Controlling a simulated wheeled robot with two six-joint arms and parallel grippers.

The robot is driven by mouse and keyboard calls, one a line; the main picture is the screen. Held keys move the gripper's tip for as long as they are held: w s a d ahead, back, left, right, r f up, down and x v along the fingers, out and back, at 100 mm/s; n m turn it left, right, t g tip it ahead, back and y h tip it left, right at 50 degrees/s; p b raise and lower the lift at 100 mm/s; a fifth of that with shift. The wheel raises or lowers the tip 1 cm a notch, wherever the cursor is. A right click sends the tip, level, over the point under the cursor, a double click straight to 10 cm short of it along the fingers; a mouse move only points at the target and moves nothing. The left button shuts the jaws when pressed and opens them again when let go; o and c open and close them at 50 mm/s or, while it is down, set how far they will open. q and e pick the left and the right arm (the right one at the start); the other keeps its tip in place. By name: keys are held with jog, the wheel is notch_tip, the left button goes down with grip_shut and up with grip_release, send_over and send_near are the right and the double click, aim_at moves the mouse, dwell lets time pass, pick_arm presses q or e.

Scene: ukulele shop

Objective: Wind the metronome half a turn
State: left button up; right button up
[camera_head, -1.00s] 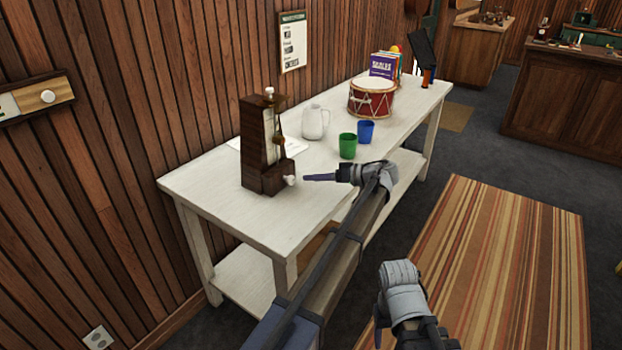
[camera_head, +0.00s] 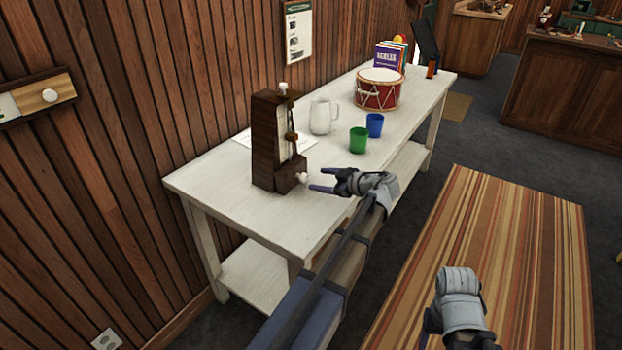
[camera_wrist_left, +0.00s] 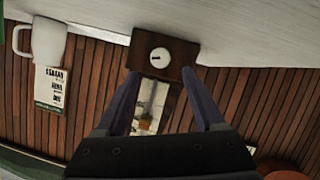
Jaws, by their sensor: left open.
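The metronome (camera_head: 272,142) is a dark brown wooden tower standing upright near the front end of the white table. Its white winding knob (camera_head: 303,178) sticks out low on the side facing my left gripper. My left gripper (camera_head: 316,181) is open, with its fingertips close to the knob and nothing between them. In the left wrist view, which is upside down, the round knob (camera_wrist_left: 160,55) with a small dark mark lies between the lines of the two fingers (camera_wrist_left: 163,76). Contact cannot be told. My right gripper (camera_head: 428,322) is low in the head view, and its fingers are mostly hidden.
On the white table (camera_head: 235,205) stand a white pitcher (camera_head: 321,117), a green cup (camera_head: 358,140), a blue cup (camera_head: 375,125) and a red drum (camera_head: 379,90). A paper sheet (camera_head: 243,138) lies behind the metronome. A wooden wall backs the table. A striped rug covers the floor at right.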

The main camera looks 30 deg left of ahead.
aim_at(305, 178)
pick_arm(q)
jog(key=b+x, duration=0.1)
jog(key=x, duration=0.4)
jog(key=shift+a+f+b, duration=0.1)
jog(key=shift+f+b, duration=0.1)
jog(key=shift+b, duration=0.15)
jog(key=shift+w+a+f, duration=0.15)
jog(key=shift+a, duration=0.5)
grip_shut()
